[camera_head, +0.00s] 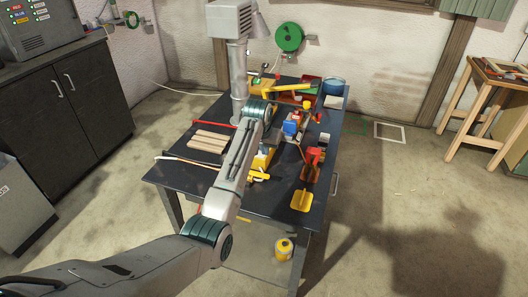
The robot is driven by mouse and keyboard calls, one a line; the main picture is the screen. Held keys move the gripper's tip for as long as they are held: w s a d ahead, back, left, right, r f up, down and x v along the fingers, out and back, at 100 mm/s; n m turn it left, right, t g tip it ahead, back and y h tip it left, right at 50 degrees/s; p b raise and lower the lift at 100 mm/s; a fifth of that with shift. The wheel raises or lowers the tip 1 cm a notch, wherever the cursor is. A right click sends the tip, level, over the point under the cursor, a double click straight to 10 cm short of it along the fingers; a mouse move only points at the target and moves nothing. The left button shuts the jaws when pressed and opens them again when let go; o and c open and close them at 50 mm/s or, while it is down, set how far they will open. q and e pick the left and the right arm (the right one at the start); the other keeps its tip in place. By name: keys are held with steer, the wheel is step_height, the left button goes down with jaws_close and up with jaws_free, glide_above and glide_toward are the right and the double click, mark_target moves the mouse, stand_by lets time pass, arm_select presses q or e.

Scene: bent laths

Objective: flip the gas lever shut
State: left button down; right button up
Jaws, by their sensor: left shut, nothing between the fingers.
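My left arm comes in from the lower left and reaches over the dark workbench (175,178). My left gripper (259,76) is small at the far end of the arm, by the grey upright column, and appears shut and empty. A yellow handle (288,91) on a yellow body lies just right of it; I cannot tell whether they touch. Another yellow handle (257,176) sticks out right of my forearm, its body partly hidden. I cannot tell for certain which of these is the gas lever. My right gripper is not in view.
A grey column (239,85) stands at the back. A yellow canister (284,249) stands below. Floor at right is mostly clear.

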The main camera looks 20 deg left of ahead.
mark_target(257, 174)
arm_select(q)
steer(key=p+x, duration=0.1)
steer(key=x, duration=0.6)
steer(key=shift+w+f+p, duration=0.1)
steer(key=shift+f+p, duration=0.2)
steer(key=shift+f, duration=0.1)
steer(key=shift+s+r+p, duration=0.15)
steer(key=shift+s+p, duration=0.3)
steer(key=shift+p, duration=0.1)
steer(key=shift+s+a+p, duration=0.1)
steer(key=shift+s+p, duration=0.75)
steer(key=shift+s, duration=0.75)
